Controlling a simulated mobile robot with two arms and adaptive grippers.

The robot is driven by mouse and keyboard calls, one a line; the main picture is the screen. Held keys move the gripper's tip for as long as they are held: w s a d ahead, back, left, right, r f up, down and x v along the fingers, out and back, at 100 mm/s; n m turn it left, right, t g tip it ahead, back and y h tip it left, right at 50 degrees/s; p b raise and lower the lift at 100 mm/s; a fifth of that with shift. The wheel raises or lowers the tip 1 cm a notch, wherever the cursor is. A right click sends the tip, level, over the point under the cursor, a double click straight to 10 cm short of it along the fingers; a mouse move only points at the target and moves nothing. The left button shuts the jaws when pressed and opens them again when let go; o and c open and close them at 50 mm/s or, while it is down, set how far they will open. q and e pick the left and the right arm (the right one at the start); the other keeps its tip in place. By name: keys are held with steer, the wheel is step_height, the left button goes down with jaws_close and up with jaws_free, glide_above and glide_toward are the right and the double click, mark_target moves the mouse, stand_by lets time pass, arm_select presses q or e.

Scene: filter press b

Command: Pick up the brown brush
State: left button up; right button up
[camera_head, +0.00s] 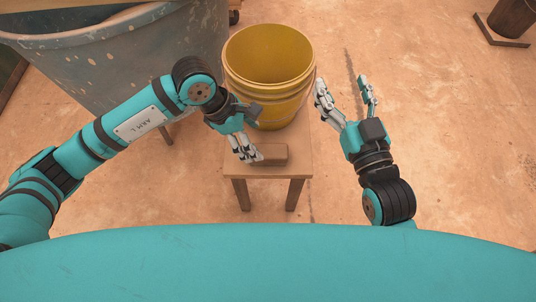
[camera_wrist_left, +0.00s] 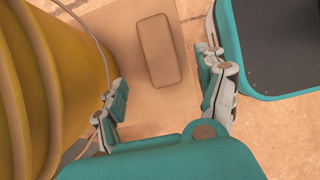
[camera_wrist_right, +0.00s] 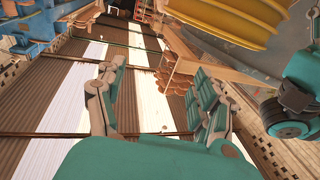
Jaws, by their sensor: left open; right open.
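The brown brush (camera_head: 273,154) is a small rectangular brown block lying on the front part of a small wooden stool (camera_head: 268,172). In the left wrist view the brush (camera_wrist_left: 158,50) lies lengthwise ahead of the fingers, fully in sight. My left gripper (camera_head: 247,155) is over the stool at the brush's left end, fingers pointing down; in the left wrist view its open fingers (camera_wrist_left: 160,88) are apart with nothing between them. Whether they touch the brush cannot be told. My right gripper (camera_head: 344,92) is open and empty, right of the stool; its spread fingers also show in the right wrist view (camera_wrist_right: 155,95).
A yellow bucket (camera_head: 268,85) stands on the back of the stool, close to my left gripper. A large grey tub (camera_head: 110,65) is at the upper left. A dark pot (camera_head: 512,18) stands at the far upper right. The floor to the right is mostly clear.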

mark_target(265, 150)
arm_select(q)
steer(key=x, duration=0.4)
steer(key=shift+r+b, duration=0.1)
steer(key=shift+b, duration=0.3)
steer(key=b+x, duration=0.1)
steer(key=x, duration=0.3)
steer(key=shift+s+d+b, duration=0.1)
steer(key=shift+d+b, duration=0.15)
steer(key=shift+b, duration=0.05)
arm_select(e)
steer(key=s+r+t+y, duration=0.2)
steer(key=s+r+t, duration=0.2)
steer(key=r+t, duration=0.3)
step_height(265, 150, up, 3)
steer(key=shift+s+a+r, duration=0.15)
steer(key=shift+s+r, duration=0.05)
arm_select(q)
steer(key=shift+f, duration=0.35)
arm_select(e)
steer(key=shift+s+r+t+y, duration=0.6)
steer(key=shift+s+r+t, duration=0.05)
steer(key=shift+s+t, duration=0.25)
arm_select(q)
steer(key=c, duration=1.4)
steer(key=shift+c, duration=0.2)
arm_select(e)
steer(key=shift+w, duration=0.1)
